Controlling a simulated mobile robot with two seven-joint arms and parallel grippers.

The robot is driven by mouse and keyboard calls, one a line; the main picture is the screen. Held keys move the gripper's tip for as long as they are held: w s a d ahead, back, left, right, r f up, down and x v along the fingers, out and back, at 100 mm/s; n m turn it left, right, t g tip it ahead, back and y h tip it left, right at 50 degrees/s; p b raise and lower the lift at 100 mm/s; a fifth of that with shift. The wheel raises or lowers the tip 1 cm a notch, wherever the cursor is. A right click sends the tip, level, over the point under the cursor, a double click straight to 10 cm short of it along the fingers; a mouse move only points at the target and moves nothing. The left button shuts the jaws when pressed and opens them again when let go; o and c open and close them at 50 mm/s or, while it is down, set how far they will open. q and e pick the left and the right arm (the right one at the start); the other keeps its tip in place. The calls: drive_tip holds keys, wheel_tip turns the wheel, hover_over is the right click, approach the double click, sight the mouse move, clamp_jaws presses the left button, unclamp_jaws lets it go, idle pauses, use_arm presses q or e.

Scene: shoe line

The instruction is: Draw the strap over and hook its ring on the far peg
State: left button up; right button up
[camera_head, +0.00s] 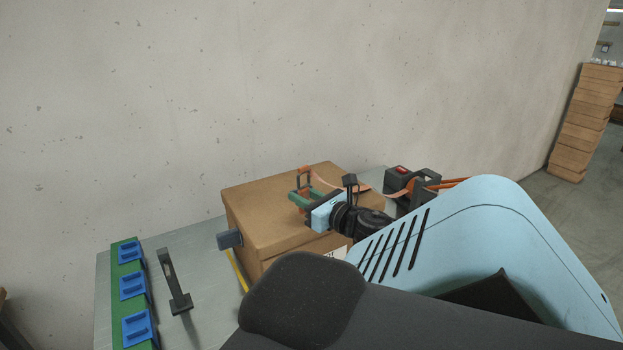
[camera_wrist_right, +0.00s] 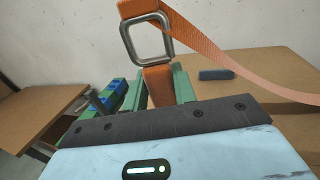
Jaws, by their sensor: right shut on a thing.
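The orange strap (camera_head: 347,187) runs from a dark buckle unit (camera_head: 412,187) at the right of the cardboard box (camera_head: 262,205) to a square metal ring (camera_head: 304,181). My right gripper (camera_head: 300,196), with green fingers, is above the box top. In the right wrist view, its fingers (camera_wrist_right: 158,88) are shut on an orange tab (camera_wrist_right: 158,78) below the ring (camera_wrist_right: 148,40), and the strap (camera_wrist_right: 235,55) trails off to the right. A grey-blue peg (camera_head: 229,239) sticks out at the box's left side, apart from the ring; it also shows in the wrist view (camera_wrist_right: 216,74). My left gripper is not in view.
A green strip (camera_head: 130,308) with blue blocks (camera_head: 133,287) lies at the left of the grey table (camera_head: 205,250). A black tool-like piece (camera_head: 172,283) stands between it and the box. A concrete wall is behind. The air above the box's left half is clear.

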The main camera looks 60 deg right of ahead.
drive_tip(key=shift+w+a, duration=2.6)
drive_tip(key=shift+a, duration=2.3)
drive_tip(key=shift+w+a, duration=2.65)
drive_tip(key=shift+a, duration=2.3)
drive_tip(key=shift+w+a, duration=2.6)
drive_tip(key=shift+a, duration=2.3)
drive_tip(key=shift+f+b, duration=2)
drive_tip(key=shift+f, duration=7.3)
use_arm(q)
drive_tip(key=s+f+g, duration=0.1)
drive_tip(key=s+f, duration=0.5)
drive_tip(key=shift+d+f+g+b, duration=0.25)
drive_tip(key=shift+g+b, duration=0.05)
drive_tip(key=shift+b, duration=0.05)
use_arm(e)
drive_tip(key=w+d, duration=0.6)
drive_tip(key=w, duration=0.2)
drive_tip(key=shift+w+f, duration=0.4)
